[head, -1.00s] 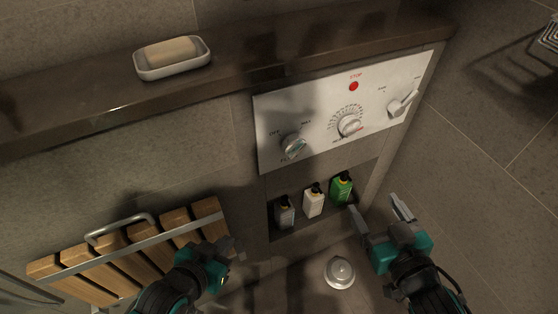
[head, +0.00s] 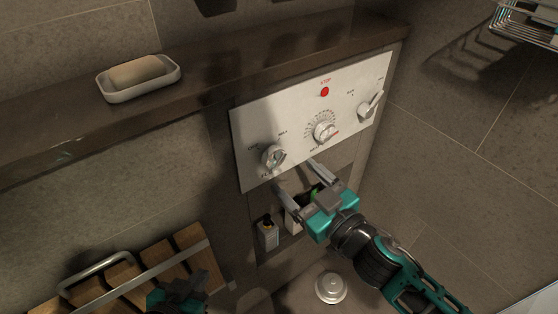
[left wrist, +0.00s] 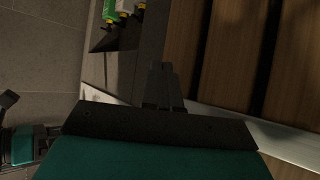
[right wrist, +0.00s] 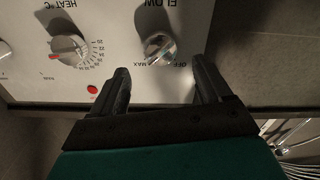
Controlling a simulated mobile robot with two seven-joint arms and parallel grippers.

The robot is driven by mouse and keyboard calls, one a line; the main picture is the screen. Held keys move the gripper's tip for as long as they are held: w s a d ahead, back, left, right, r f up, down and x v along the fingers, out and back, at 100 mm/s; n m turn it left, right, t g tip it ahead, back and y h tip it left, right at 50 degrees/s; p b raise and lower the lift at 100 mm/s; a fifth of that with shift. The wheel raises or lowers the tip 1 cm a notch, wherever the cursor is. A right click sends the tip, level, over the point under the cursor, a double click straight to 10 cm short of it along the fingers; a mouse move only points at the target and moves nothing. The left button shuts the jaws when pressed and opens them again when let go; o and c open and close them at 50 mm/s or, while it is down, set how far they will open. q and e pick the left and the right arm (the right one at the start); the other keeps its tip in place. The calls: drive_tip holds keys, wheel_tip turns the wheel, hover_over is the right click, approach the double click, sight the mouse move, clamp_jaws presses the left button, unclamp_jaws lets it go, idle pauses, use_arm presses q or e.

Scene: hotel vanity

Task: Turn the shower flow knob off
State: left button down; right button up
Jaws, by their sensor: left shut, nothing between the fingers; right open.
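The flow knob (head: 273,157) is a round metal knob at the left end of the white control panel (head: 247,122). In the right wrist view the flow knob (right wrist: 160,48) sits beyond the fingertips, under the word FLOW. My right gripper (head: 297,174) is open and empty, just below and to the right of the knob in the head view, apart from it. In the right wrist view its two fingers (right wrist: 163,80) frame the knob. My left gripper (head: 190,284) is low by the wooden slatted seat (head: 190,238), shut and empty; its fingers (left wrist: 163,85) also show in the left wrist view.
The heat dial (head: 325,132), red stop button (head: 324,91) and a lever (head: 369,105) share the panel. Bottles (head: 268,232) stand in the niche below, partly hidden by my right gripper. A soap dish (head: 139,87) sits on the ledge above. A wire rack (head: 525,25) is at upper right.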

sight(280, 163)
drive_tip(key=x, duration=0.6)
drive_tip(key=shift+w+a, duration=0.2)
drive_tip(key=shift+c, duration=0.3)
drive_tip(key=c, duration=1)
